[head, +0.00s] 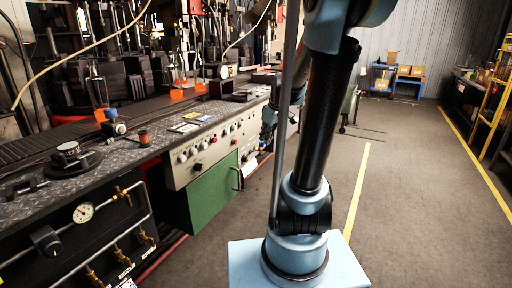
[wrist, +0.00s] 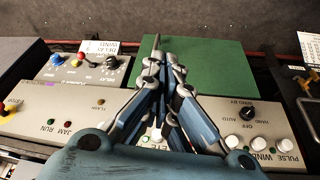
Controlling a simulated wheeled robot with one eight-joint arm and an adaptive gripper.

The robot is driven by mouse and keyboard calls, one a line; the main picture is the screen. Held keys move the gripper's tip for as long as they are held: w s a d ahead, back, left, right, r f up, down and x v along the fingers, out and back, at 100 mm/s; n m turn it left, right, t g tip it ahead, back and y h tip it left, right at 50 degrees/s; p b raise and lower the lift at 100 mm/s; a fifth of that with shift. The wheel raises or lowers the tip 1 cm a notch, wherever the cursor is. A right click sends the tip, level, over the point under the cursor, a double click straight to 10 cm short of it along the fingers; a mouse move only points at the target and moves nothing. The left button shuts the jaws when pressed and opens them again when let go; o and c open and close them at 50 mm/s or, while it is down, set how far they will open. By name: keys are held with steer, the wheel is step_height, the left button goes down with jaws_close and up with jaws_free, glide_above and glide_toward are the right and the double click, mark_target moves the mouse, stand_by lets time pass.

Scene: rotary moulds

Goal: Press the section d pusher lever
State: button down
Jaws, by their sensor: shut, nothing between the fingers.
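In the wrist view my gripper (wrist: 163,62) points away over a control panel, its fingers shut together and empty. A thin metal rod shows just beyond the fingertips; I cannot tell what it belongs to. A small red-tipped control (wrist: 82,56) stands on the grey panel box (wrist: 60,75) at left, between a yellow knob (wrist: 75,63) and a black knob. I cannot make out any label for section d, so I cannot tell which part is its pusher lever. In the head view my gripper is small and partly hidden behind my arm, near the machine's front.
A green door panel (wrist: 215,65) lies beyond the fingers; it also shows in the head view (head: 212,195). A panel with white buttons and a rotary knob (wrist: 247,113) is at right. In the head view a gauge (head: 83,212) is at lower left and open floor (head: 420,190) at right.

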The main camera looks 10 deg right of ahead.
steer(key=w+d+f+n+y, duration=0.1)
steer(key=w+f+n, duration=0.2)
steer(key=w, duration=1)
steer(key=w+d+f+n+t+y, duration=0.1)
steer(key=w+f+n, duration=0.3)
steer(key=w, duration=0.8)
step_height(320, 180, down, 2)
steer(key=shift+w+d+n+t, duration=0.3)
steer(key=shift+w+d, duration=0.1)
steer(key=shift+d, duration=0.35)
steer(key=x, duration=1)
steer(key=shift+s+d+y, duration=0.15)
steer(key=shift+y, duration=0.15)
